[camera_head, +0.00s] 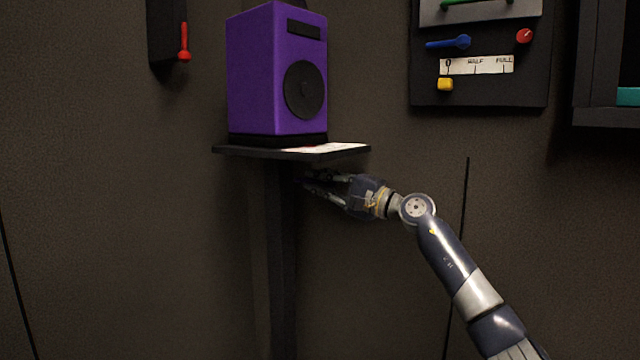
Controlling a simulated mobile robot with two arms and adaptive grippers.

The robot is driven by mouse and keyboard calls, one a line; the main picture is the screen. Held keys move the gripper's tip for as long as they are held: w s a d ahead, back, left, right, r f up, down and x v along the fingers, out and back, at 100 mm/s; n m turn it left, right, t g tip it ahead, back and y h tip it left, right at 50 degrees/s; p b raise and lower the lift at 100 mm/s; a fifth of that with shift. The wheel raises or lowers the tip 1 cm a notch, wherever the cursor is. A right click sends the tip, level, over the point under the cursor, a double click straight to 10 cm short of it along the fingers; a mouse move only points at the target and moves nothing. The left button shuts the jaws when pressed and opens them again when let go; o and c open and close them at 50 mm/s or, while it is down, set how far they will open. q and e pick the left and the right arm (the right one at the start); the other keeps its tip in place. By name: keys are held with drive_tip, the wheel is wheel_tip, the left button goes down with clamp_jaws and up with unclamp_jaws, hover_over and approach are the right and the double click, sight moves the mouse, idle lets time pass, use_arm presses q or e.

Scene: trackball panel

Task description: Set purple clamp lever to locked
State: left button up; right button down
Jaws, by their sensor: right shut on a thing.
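No purple clamp lever can be made out in the head view. A purple speaker-like box (266,75) with a round black disc stands upright on a small dark shelf (265,153) on a post. My right gripper (305,184) is just under the shelf, by the upper post, with its fingers pointing left. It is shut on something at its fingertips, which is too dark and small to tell. My left gripper is not in view.
The dark post (283,260) runs down below the shelf. A wall panel (425,95) with blue, red and yellow controls is at upper right. A dark box with a red lever (184,42) hangs at upper left. A dark frame (600,114) is at far right.

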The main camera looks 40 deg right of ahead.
drive_tip(key=c, duration=1.7)
unclamp_jaws()
drive_tip(key=shift+s, duration=0.1)
drive_tip(key=shift+v, duration=5.9)
drive_tip(key=shift+f, duration=0.1)
